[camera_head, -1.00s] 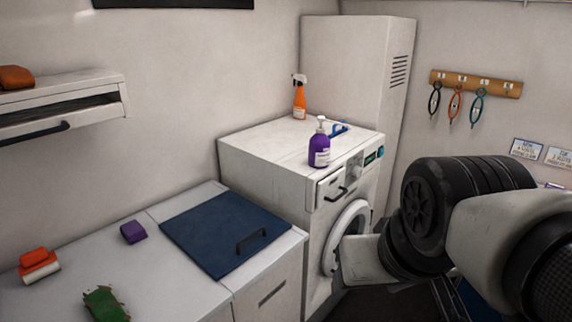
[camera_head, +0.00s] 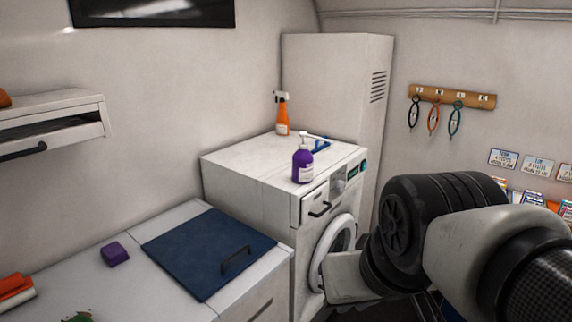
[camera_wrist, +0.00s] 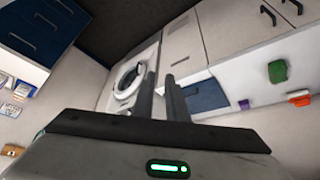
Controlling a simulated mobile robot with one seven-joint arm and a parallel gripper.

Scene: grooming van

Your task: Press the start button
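The white washing machine (camera_head: 250,190) stands against the wall, with its round door (camera_head: 337,245) on the front. Its control panel is at the top right of the front. A small display (camera_head: 353,171) and a round teal button (camera_head: 364,166) show there, too small to read. In the wrist view the washing machine (camera_wrist: 122,98) and its round door appear beyond the fingers, tilted. My gripper (camera_wrist: 160,82) has its two fingers apart with nothing between them. In the head view my arm is in front of the machine's lower right, below the panel; the fingertips are hidden there.
A purple pump bottle (camera_head: 302,163), an orange spray bottle (camera_head: 282,115) and a blue item (camera_head: 321,145) stand on the machine. A counter with a blue lid (camera_head: 205,255) is at left. A tall cabinet (camera_head: 335,85) stands behind. Hooks with loops (camera_head: 450,97) hang at right.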

